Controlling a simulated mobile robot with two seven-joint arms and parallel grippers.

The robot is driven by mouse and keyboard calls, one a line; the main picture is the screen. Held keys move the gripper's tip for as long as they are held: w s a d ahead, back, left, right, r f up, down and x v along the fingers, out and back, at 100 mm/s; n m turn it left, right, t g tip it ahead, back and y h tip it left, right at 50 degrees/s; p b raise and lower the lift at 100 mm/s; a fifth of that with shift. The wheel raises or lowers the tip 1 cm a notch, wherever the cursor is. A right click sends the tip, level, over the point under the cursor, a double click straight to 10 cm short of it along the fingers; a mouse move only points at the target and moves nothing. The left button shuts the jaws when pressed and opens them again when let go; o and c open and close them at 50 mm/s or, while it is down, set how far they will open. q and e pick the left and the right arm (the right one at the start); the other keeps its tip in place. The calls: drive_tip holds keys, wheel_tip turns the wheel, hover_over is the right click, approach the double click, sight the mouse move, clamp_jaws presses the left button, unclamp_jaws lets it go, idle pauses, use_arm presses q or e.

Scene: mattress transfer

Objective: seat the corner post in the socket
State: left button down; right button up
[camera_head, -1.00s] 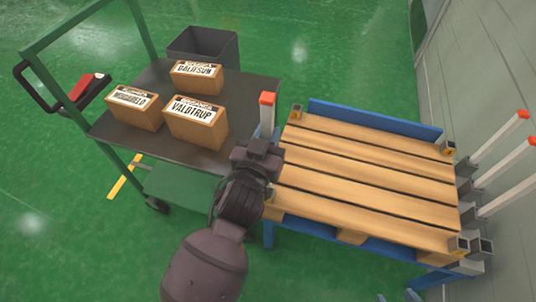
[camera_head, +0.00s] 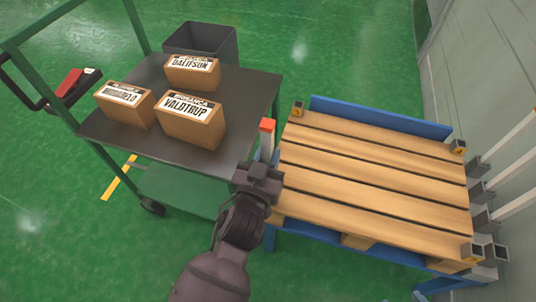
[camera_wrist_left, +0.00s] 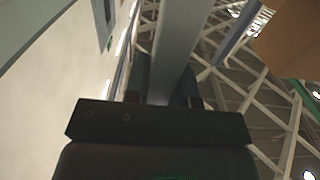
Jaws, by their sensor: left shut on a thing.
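The corner post (camera_head: 267,142) is grey with an orange-red top and stands about upright at the near-left corner of the wooden pallet (camera_head: 375,170). My left gripper (camera_head: 260,178) is shut on it. In the left wrist view the post (camera_wrist_left: 178,45) runs up between the two fingers of the gripper (camera_wrist_left: 168,88). The post's lower end and the near-left socket are hidden behind my gripper and arm, so I cannot tell whether the post is in it. Other sockets show at the far-left corner (camera_head: 298,108), far-right corner (camera_head: 458,147) and near-right corner (camera_head: 473,252).
Other grey posts (camera_head: 515,190) lean in from the right edge by the wall. Blue framing (camera_head: 380,117) borders the pallet.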

use_arm(q)
drive_tip(key=shift+f, duration=0.15)
drive_tip(key=c, duration=1)
unclamp_jaws()
use_arm(e)
drive_tip(key=shift+s+f, duration=0.1)
drive_tip(key=shift+f, duration=0.1)
use_arm(q)
drive_tip(key=shift+o, duration=0.2)
drive_tip(key=shift+r, duration=0.25)
drive_tip(key=p+v, duration=0.1)
drive_tip(key=v, duration=1.1)
drive_tip(key=shift+p, duration=0.35)
use_arm(e)
drive_tip(key=shift+s+d+m, duration=0.25)
drive_tip(key=shift+s+m, duration=0.05)
drive_tip(key=shift+s, duration=0.1)
use_arm(q)
drive_tip(key=shift+f, duration=0.1)
use_arm(e)
drive_tip(key=shift+r, duration=0.1)
